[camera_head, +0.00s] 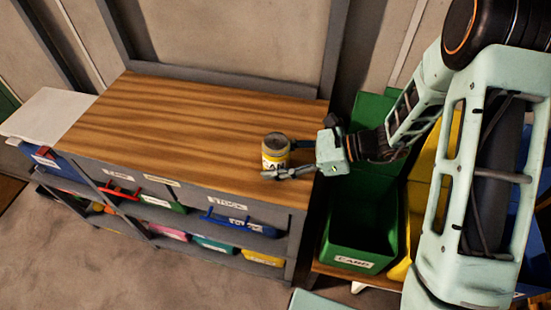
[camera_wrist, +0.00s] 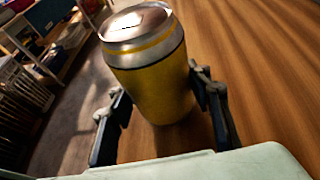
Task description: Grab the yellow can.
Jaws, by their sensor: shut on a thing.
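The yellow can (camera_head: 276,152) has a silver top and a label with dark letters. It is at the right front part of the wooden bench top (camera_head: 200,120). It looks upright in the head view, and I cannot tell whether its base touches the wood. My gripper (camera_head: 288,160) reaches it from the right and is shut on it. In the wrist view the can (camera_wrist: 152,75) fills the space between the two fingers of my gripper (camera_wrist: 160,115). The can's lower end is partly hidden there.
A green bin (camera_head: 360,225) with a label stands right of the bench, with a yellow bin (camera_head: 400,262) beside it. Shelves with labelled, coloured trays (camera_head: 240,223) lie under the bench top. The bench top left of the can is clear.

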